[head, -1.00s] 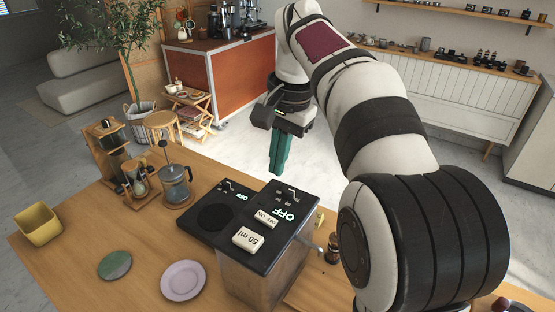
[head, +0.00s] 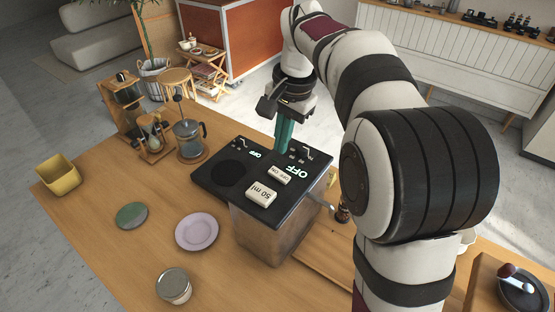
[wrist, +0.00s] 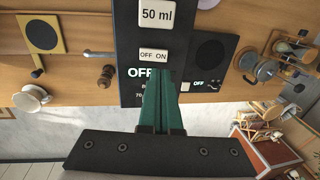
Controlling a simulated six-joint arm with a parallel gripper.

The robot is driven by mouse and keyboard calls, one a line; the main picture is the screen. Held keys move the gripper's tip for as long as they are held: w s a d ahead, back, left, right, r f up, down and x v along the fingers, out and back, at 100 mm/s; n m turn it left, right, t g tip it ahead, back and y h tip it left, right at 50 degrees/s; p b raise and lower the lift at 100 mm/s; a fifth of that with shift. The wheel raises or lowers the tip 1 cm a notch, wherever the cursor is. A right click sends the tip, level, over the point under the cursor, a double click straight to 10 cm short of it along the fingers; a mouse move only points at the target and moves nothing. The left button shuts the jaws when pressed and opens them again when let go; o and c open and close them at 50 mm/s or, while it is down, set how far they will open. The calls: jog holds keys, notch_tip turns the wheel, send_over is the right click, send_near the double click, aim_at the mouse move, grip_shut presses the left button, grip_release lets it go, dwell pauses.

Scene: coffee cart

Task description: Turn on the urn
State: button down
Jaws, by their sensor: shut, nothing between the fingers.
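The urn (head: 270,243) is a metal box with a black top panel on the wooden table. Its panel carries a white OFF ON switch (head: 280,175), a 50 ml button (head: 262,194), and two lit OFF readouts; the switch also shows in the wrist view (wrist: 154,56). My gripper (head: 283,146) has teal fingers, shut and empty, pointing down at the panel's far edge. In the wrist view my fingertips (wrist: 160,76) overlap the panel beside the larger OFF readout, just short of the switch. I cannot tell whether they touch the panel. The fingers hide part of the readout area.
A French press (head: 188,140) and an hourglass-shaped brewer (head: 151,138) stand left of the urn. A small brown-handled tool (head: 342,213) is right.

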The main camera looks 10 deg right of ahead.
aim_at(281, 174)
jog(key=f, duration=0.6)
jog(key=shift+w+a+f, duration=0.25)
jog(key=shift+w+a, duration=0.1)
jog(key=shift+a+f, duration=0.1)
jog(key=shift+f, duration=0.15)
jog(key=shift+s+d, duration=0.55)
jog(key=shift+d, duration=0.05)
jog(key=shift+r, duration=0.1)
notch_tip(281, 174, up, 14)
jog(key=s+d, duration=0.1)
jog(key=shift+s+d, duration=0.25)
